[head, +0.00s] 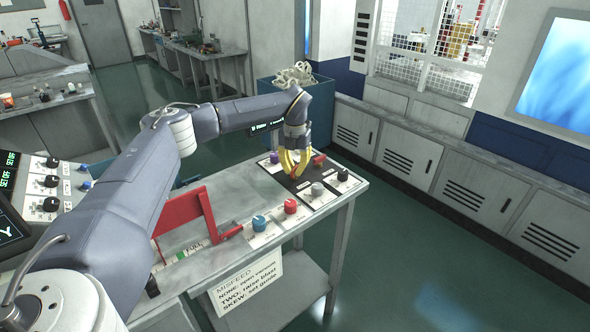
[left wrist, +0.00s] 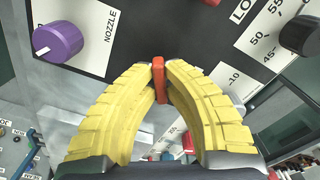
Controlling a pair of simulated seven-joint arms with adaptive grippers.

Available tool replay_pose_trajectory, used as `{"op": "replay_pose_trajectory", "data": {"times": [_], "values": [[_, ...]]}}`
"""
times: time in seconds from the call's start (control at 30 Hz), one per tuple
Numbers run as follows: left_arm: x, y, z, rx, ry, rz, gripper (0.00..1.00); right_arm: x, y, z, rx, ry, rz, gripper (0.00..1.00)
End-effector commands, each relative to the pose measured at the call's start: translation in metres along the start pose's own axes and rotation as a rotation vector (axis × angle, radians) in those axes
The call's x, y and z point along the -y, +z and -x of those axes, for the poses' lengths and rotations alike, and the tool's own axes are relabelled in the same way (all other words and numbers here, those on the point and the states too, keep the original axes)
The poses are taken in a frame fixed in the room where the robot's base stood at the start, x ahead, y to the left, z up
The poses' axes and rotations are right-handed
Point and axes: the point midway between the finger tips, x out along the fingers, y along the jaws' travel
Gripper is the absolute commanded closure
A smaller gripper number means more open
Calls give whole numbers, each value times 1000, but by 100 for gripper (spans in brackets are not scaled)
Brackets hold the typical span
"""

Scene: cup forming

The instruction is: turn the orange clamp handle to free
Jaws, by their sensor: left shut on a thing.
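The orange clamp handle (left wrist: 158,76) shows in the left wrist view as a short upright orange-red bar between the two yellow fingertips. My left gripper (left wrist: 161,68) is shut on it, with a fingertip against each side. In the head view my left gripper (head: 295,175) reaches down onto the dark panel (head: 271,166) at the far end of the bench, and its fingers mostly hide the handle there. The word at the panel's edge is cut off, so I cannot read the handle's setting. My right gripper is not in view.
Near the gripper are a purple knob (left wrist: 57,41), a black knob (left wrist: 300,36), a red block (head: 319,160) and a grey knob (head: 317,189). Red (head: 291,206) and blue (head: 259,223) knobs stand nearer. A red frame (head: 185,212) rises from the bench at left.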

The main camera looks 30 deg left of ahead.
Motion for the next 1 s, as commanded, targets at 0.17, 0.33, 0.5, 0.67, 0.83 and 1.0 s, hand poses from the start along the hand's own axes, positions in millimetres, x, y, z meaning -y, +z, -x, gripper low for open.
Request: {"op": "replay_pose_trajectory", "data": {"times": [0.17, 0.33, 0.5, 0.67, 0.83, 1.0], "values": [[-1, 0, 0, -1, 1, 168, 100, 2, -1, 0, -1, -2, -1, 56], [-2, 0, -1, -1, 1, 330, 100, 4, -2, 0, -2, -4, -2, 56], [-2, -1, -1, -1, 1, 491, 100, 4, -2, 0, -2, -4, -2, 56], [-2, -1, -1, -2, 1, 637, 100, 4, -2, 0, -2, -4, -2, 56], [-3, -2, -1, -2, 1, 777, 100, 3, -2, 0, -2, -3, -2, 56], [-3, -2, -1, -2, 1, 888, 100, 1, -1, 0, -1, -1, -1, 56]]}}
